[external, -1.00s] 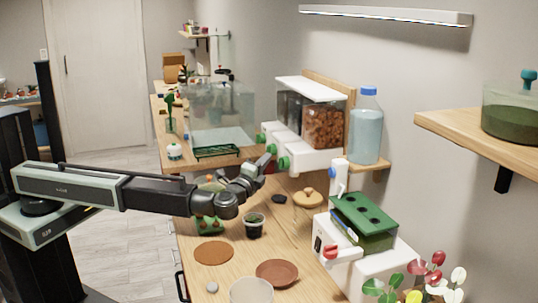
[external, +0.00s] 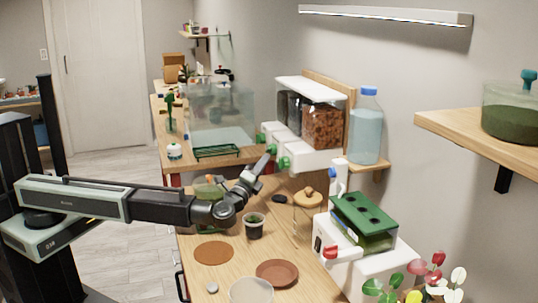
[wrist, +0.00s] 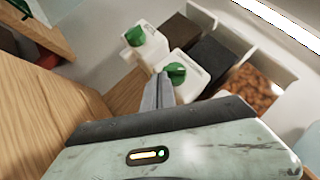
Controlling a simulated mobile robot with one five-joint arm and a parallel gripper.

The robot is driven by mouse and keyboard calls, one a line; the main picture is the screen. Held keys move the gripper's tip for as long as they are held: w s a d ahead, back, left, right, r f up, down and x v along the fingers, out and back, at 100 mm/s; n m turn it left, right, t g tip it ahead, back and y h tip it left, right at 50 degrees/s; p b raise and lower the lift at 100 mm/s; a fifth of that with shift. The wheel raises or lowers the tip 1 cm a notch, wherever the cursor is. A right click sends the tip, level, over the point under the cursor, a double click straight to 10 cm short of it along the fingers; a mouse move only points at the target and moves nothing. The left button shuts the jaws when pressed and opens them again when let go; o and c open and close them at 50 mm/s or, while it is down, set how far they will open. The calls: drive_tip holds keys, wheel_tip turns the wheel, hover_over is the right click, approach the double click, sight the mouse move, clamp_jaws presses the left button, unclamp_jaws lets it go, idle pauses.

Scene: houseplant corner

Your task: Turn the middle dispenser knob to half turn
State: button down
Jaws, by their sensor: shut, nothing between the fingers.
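The dispenser (external: 312,155) is a white wall unit with clear bins and a row of green knobs on white outlets. The middle knob (external: 272,149) shows just above my gripper (external: 265,160) in the external view. In the wrist view the middle knob (wrist: 175,73) is just beyond the fingertips (wrist: 161,82), slightly to their right; I cannot tell whether they touch. My gripper is shut and empty. The far knob (wrist: 135,36) is up and left. The near knob (external: 284,163) shows in the external view and is out of sight in the wrist view.
A blue-capped bottle (external: 365,130) stands right of the dispenser. A glass tank (external: 222,112) is behind and left.

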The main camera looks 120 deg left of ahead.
drive_tip(key=shift+s+a, duration=0.65)
idle(1.3)
